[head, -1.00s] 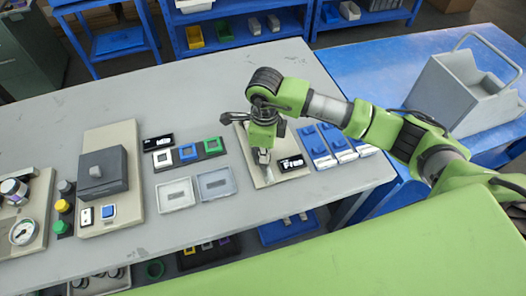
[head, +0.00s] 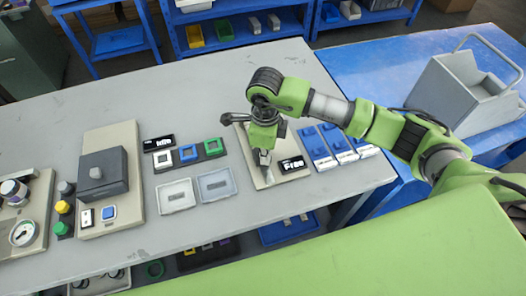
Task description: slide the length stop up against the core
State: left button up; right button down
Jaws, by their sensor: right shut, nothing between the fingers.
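My right gripper (head: 264,158) points down over a beige plate (head: 267,182) on the right part of the grey table. Its fingers are shut and empty, low over the plate. A small black piece with white lettering (head: 292,164) lies on the plate just right of the fingers. My gripper and wrist cover much of the plate. I cannot clearly make out the length stop or the core; whether the fingers touch anything cannot be told. My left gripper is not in view.
Blue pieces with white labels (head: 318,147) stand close right of the plate. Two shallow trays (head: 216,184) and a dark rack with coloured frames (head: 186,153) lie to its left. A beige board with a dark grey box (head: 103,174) stands farther left.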

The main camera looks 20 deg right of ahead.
notch_tip(320, 180, up, 7)
jog(key=p, duration=0.3)
jog(key=shift+r, duration=0.2)
dwell(0.7)
jog(key=shift+w, duration=0.1)
